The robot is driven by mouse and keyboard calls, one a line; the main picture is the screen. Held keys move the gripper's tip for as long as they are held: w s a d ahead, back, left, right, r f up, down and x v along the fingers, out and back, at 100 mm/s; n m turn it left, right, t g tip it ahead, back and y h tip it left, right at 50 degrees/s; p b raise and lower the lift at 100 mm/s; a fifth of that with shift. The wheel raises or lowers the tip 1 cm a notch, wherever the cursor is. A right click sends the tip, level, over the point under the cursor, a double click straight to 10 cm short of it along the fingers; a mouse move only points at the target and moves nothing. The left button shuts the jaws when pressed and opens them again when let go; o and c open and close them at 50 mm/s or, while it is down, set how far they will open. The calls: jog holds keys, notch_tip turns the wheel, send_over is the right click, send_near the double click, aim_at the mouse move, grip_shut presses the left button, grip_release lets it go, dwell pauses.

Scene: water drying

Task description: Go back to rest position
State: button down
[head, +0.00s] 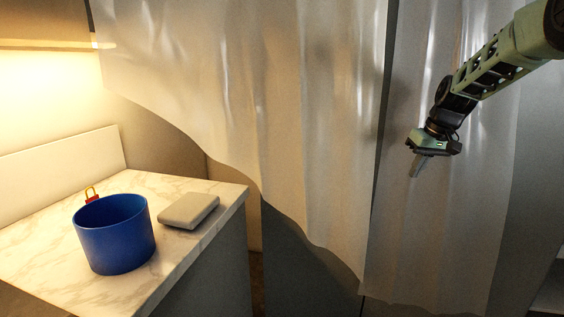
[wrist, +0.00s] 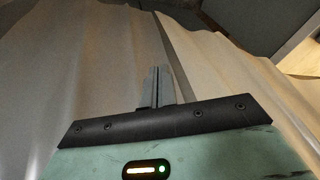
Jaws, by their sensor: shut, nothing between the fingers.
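My gripper (head: 417,167) hangs in the air at the upper right of the head view, on my green arm, in front of the pale curtain. Its fingers are together and point down, with nothing between them. In the wrist view the two fingers (wrist: 158,87) stand side by side against the curtain. My gripper is well to the right of the counter and above it, apart from everything on it.
A long pale curtain (head: 310,130) hangs across the middle and right.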

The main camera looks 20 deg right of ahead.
jog(key=s+a+f+n+g, duration=0.15)
jog(key=s+a, duration=0.35)
jog(key=a, duration=1)
jog(key=s+a+f+n+g, duration=0.1)
jog(key=s+a+n, duration=0.3)
jog(key=a, duration=1.1)
jog(key=s+a+f+n, duration=0.1)
jog(key=s+a, duration=0.3)
jog(key=s, duration=0.8)
jog(key=s+a+f+n, duration=0.2)
jog(key=s+a, duration=0.3)
jog(key=s, duration=0.7)
jog(key=shift+s+f+g+h, duration=0.15)
jog(key=shift+f+g+h, duration=0.2)
jog(key=shift+f, duration=0.4)
jog(key=shift+a+n, duration=0.1)
jog(key=shift+n, duration=0.15)
